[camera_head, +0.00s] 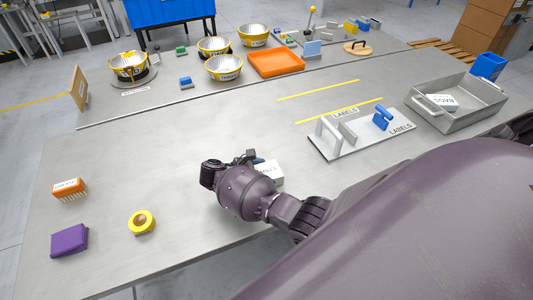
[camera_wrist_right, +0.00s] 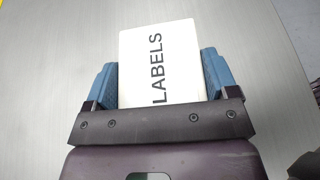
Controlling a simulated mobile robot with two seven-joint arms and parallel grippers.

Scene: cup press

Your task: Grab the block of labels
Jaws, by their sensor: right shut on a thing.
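The block of labels (camera_wrist_right: 158,60) is a white block with the printed word LABELS, seen in the right wrist view between the two blue fingers. My right gripper (camera_wrist_right: 160,85) is shut on it, with a finger against each side. In the head view the white block (camera_head: 270,172) shows partly behind my right wrist, over the middle front of the table, and my right gripper (camera_head: 257,161) is mostly hidden by the wrist. I cannot tell whether the block touches the table. My left gripper is not in view.
A white label stand (camera_head: 335,148) with uprights and a blue piece stands to the right. A grey metal tray (camera_head: 468,108) is at the far right. A purple block (camera_head: 70,241), an orange brush (camera_head: 69,188) and yellow tape (camera_head: 141,222) lie at the left. Bowls (camera_head: 224,68) stand behind.

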